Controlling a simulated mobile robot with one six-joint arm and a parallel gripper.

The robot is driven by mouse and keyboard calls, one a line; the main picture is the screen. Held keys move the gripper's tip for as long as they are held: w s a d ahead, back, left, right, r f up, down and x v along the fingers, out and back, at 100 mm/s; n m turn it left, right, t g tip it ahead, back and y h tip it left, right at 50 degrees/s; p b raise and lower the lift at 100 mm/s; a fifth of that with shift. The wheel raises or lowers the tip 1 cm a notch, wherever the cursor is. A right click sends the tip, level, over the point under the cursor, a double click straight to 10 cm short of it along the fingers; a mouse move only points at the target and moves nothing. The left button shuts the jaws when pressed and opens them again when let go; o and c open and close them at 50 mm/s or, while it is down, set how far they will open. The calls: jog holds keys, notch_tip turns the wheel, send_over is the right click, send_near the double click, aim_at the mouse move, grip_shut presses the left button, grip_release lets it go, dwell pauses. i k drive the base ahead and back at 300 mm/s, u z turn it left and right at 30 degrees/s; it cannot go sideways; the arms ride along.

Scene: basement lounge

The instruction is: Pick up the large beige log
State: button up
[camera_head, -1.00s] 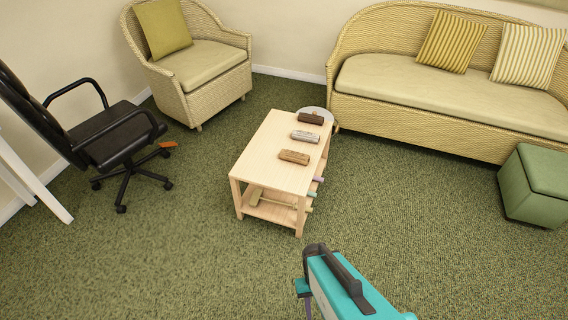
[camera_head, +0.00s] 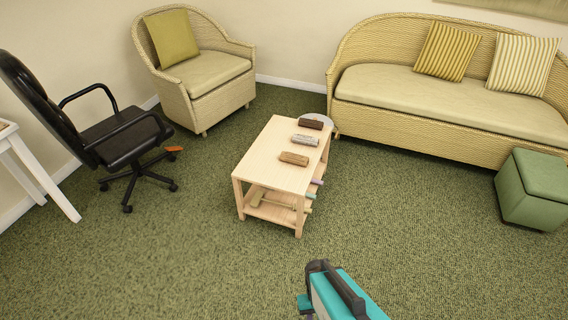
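Three logs lie in a row on a light wooden table (camera_head: 262,158). The nearest is a tan-brown log (camera_head: 294,158). The middle one is a pale grey-beige log (camera_head: 305,140), and the farthest is a dark brown log (camera_head: 311,124). The colours do not settle which one is the large beige log. A small beige piece (camera_head: 258,197) also sits on the lower shelf. A teal and black part of my arm shows at the bottom centre, well short of the table. My gripper's fingers cannot be seen, and nothing held shows.
An office chair (camera_head: 125,148) and a white table (camera_head: 40,175) stand at left. A wicker armchair (camera_head: 215,75), a wicker sofa (camera_head: 440,95) and a green ottoman (camera_head: 535,185) stand around the back and right. Small coloured pieces poke out from under the tabletop. The carpet before the table is clear.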

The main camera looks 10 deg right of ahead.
aim_at(288, 157)
jog(key=z, duration=1.15)
jog(key=k, duration=0.2)
jog(key=u, duration=2.85)
jog(key=i, duration=2.25)
jog(key=z, duration=0.3)
